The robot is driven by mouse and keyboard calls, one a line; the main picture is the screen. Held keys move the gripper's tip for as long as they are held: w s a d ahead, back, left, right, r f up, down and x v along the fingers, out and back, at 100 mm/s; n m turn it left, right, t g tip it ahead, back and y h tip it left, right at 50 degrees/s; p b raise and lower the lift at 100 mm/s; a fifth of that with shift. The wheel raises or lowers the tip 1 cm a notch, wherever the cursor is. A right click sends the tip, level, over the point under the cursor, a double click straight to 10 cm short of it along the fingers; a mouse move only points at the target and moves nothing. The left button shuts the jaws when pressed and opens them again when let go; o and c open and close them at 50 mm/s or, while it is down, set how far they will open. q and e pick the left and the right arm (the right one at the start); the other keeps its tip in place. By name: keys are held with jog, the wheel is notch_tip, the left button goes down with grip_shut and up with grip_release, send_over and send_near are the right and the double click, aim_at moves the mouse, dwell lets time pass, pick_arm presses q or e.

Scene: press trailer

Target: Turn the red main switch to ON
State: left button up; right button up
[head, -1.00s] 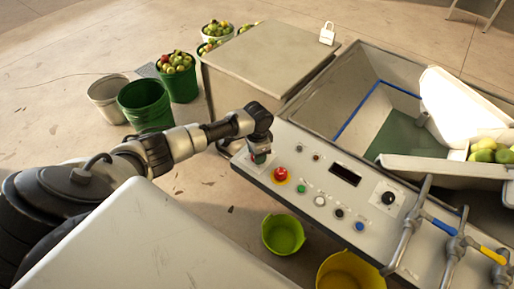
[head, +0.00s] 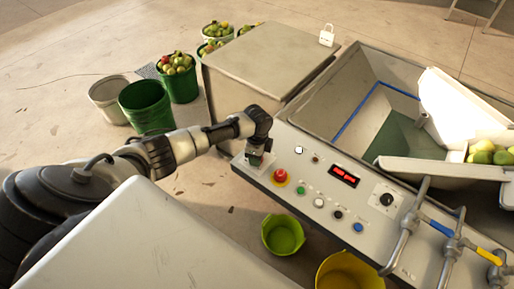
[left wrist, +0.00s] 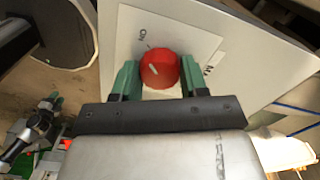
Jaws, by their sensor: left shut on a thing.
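The red main switch (left wrist: 159,69) is a round red knob on a white plate in the left wrist view. In the head view my left gripper (head: 257,159) is at the left end of the grey control panel (head: 310,188) and hides the switch. The display (head: 344,175) on the panel glows red.
A red mushroom button (head: 280,176) on a yellow ring sits just right of my gripper, with several small buttons and a black knob (head: 387,199) further right. Pipes with blue and yellow handles stand at the right. Green and yellow buckets are below the panel.

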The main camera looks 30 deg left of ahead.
dwell(0.5)
pick_arm(q)
jog(key=o, duration=0.9)
jog(key=shift+r, duration=0.1)
notch_tip(320, 180, up, 11)
jog(key=shift+f+b, duration=0.15)
jog(key=shift+b, duration=0.15)
